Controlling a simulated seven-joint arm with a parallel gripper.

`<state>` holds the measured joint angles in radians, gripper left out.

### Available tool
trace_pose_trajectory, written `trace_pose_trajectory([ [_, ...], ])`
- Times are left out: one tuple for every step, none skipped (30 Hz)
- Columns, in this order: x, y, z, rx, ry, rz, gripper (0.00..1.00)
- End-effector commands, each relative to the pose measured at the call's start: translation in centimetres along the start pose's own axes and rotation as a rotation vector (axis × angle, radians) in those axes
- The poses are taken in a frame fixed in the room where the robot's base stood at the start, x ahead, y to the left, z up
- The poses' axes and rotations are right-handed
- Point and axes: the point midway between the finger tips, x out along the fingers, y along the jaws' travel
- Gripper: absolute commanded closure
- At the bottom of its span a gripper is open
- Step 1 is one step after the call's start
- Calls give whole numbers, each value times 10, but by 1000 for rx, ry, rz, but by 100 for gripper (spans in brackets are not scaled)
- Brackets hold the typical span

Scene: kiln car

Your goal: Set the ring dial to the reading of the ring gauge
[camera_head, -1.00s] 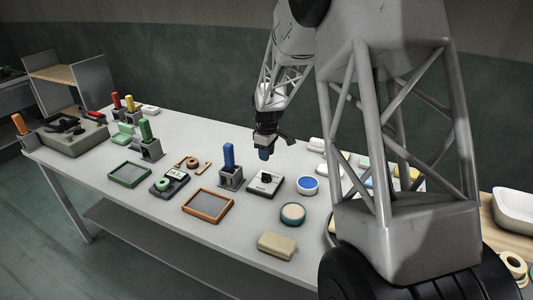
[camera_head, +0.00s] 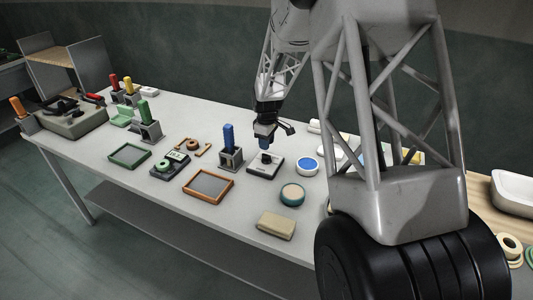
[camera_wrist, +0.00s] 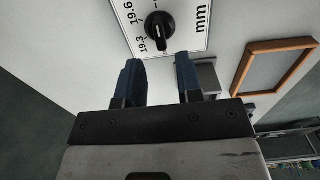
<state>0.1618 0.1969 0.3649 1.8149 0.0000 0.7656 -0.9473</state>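The ring dial is a white square plate (camera_head: 276,167) with a black knob (camera_head: 265,158) on the table. In the wrist view its black knob (camera_wrist: 160,26) shows at the top, beside the printed marks 19.6, 19.3 and "mm"; part of the scale is cut off. My gripper (camera_head: 264,143) hangs just above the dial. In the wrist view my gripper (camera_wrist: 160,78) is open and empty, its two blue fingers apart. A dark device with a green ring on it, likely the ring gauge (camera_head: 174,164), stands to the left; its reading is too small to read.
A blue block in a grey holder (camera_head: 231,159) stands close left of the dial. An orange-framed tray (camera_head: 209,201), a blue-topped round dish (camera_head: 307,167), a teal-rimmed round pot (camera_head: 292,195) and a beige block (camera_head: 276,226) lie around it. The front table edge is mostly clear.

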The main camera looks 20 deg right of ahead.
Motion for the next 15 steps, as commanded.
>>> trace_pose_trajectory([
  [3, 0, 0, 0, 0, -1, 67],
  [5, 0, 0, 0, 0, 0, 67],
  [7, 0, 0, 0, 0, 0, 67],
  [9, 0, 0, 0, 0, 0, 67],
  [10, 0, 0, 0, 0, 0, 67],
  [13, 0, 0, 0, 0, 0, 67],
  [14, 0, 0, 0, 0, 0, 67],
  [16, 0, 0, 0, 0, 0, 67],
  [18, 0, 0, 0, 0, 0, 67],
  [20, 0, 0, 0, -1, -1, 67],
  [22, 0, 0, 0, -1, -1, 67],
  [24, 0, 0, 0, -1, -1, 67],
  [26, 0, 0, 0, -1, -1, 67],
  [27, 0, 0, 0, 0, 0, 67],
  [30, 0, 0, 0, 0, 0, 67],
])
